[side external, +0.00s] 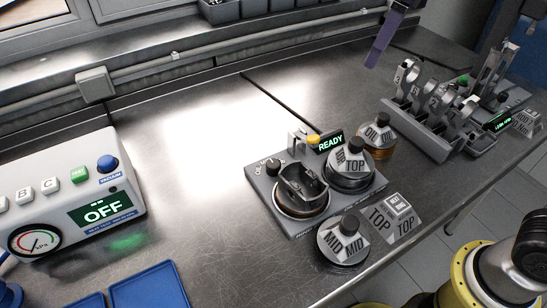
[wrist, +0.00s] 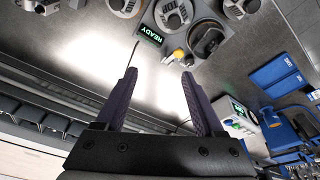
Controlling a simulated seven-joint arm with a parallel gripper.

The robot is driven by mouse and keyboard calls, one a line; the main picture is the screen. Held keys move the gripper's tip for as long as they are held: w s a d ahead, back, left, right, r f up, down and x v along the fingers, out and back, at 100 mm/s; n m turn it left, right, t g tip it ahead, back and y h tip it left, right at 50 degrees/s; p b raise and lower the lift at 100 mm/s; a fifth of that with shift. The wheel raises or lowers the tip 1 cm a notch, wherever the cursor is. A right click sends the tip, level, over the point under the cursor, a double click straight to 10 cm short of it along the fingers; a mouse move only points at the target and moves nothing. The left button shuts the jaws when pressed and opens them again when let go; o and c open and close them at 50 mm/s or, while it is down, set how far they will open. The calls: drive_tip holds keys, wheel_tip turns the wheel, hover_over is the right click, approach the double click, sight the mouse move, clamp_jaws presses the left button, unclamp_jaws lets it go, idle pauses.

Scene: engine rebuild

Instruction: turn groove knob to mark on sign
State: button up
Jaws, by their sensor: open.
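A small black knob (side external: 273,166) sits on the left corner of a grey fixture (side external: 262,196), beside a dark metal ring holder (side external: 302,188). I cannot make out its pointer or dial marks. A small angled sign (side external: 393,218) reading TOP, with a little card above, stands on the bench right of the fixture. The card's marks are too small to read. My gripper (wrist: 158,70) is open and empty. A purple finger of it shows at the top of the side view, above the bench and apart from the fixture. The ring holder also shows in the wrist view (wrist: 207,38).
The fixture has a green READY display (side external: 330,143), a yellow button (side external: 313,140) and a TOP canister (side external: 350,165). MID (side external: 344,240) and OIL (side external: 377,135) canisters stand close by. A rod rack (side external: 430,130) stands right, an OFF console (side external: 72,195) left. Bench between console and fixture is clear.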

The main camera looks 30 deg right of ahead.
drive_tip(key=w+a+f+n+g, duration=0.1)
drive_tip(key=w+a+f+n, duration=0.1)
drive_tip(key=w+a+f, duration=0.45)
drive_tip(key=n+g, duration=0.1)
drive_tip(key=g, duration=0.1)
approach(273, 163)
drive_tip(key=shift+h, duration=0.4)
drive_tip(key=f, duration=0.9)
drive_tip(key=shift+s+a, duration=0.2)
drive_tip(key=shift+a, duration=0.2)
drive_tip(key=shift+c, duration=0.2)
drive_tip(key=shift+r, duration=0.1)
clamp_jaws()
